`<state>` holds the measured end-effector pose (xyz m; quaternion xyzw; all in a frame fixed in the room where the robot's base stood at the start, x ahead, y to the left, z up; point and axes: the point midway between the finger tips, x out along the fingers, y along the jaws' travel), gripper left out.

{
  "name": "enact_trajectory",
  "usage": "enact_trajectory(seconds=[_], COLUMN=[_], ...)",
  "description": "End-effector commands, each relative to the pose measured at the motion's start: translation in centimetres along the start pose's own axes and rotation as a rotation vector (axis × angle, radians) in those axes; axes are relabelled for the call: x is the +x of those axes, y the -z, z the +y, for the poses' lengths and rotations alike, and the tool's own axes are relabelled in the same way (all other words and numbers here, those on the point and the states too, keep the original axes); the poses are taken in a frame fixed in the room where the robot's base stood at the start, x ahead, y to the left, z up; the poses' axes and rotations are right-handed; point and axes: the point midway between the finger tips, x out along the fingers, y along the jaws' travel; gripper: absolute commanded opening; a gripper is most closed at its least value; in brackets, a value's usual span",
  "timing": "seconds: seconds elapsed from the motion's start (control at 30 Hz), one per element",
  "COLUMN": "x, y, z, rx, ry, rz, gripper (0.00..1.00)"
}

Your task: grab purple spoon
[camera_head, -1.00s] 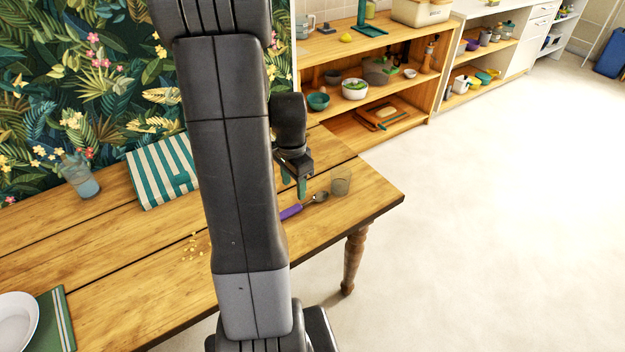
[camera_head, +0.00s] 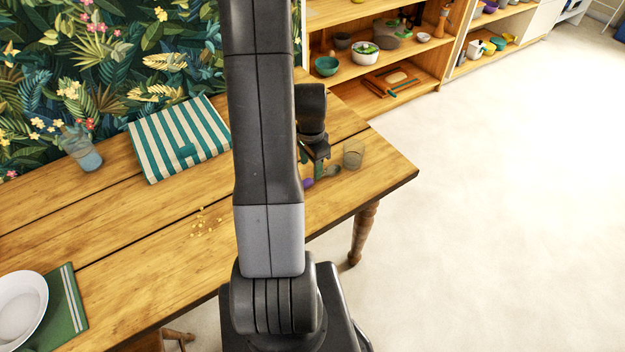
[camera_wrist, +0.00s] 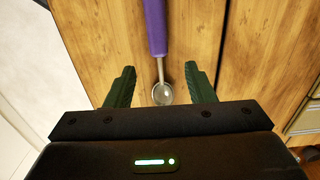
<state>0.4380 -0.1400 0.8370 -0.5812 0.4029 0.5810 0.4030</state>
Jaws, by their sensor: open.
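The purple spoon has a purple handle and a silver metal bowl. In the head view its handle (camera_head: 308,184) shows beside my arm, with the bowl to the right of it; part of it is hidden by my arm. In the wrist view the spoon (camera_wrist: 155,28) lies on the wooden table, handle toward the top and bowl between my fingers. My gripper (camera_wrist: 158,84) is open and empty, with one green finger on each side of the spoon. In the head view my gripper (camera_head: 316,165) is just above the spoon, partly hidden.
A clear glass (camera_head: 353,154) stands close to the spoon's bowl end, near the right end of the table (camera_head: 130,270). A striped cloth item (camera_head: 180,138), a blue glass (camera_head: 82,150), crumbs (camera_head: 204,222) and a white plate (camera_head: 20,308) lie further left. Open floor is at right.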

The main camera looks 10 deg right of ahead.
Motion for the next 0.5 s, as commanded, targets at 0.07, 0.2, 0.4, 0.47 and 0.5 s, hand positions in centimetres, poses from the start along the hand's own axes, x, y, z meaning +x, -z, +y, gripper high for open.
enact_trajectory(seconds=[0.07, 0.2, 0.4, 0.47, 0.5], x=[0.3, 1.7, 4.1, 4.6, 4.8], y=[0.0, 0.2, 0.4, 0.4, 0.4], z=[0.1, 0.2, 0.2, 0.1, 0.1], rx=[0.000, 0.001, 0.000, 0.000, 0.000], ry=[-0.001, -0.004, -0.003, -0.001, -0.001], rz=[-0.001, -0.003, -0.003, -0.002, -0.002], gripper=[0.49, 0.49, 0.49, 0.49, 0.49])
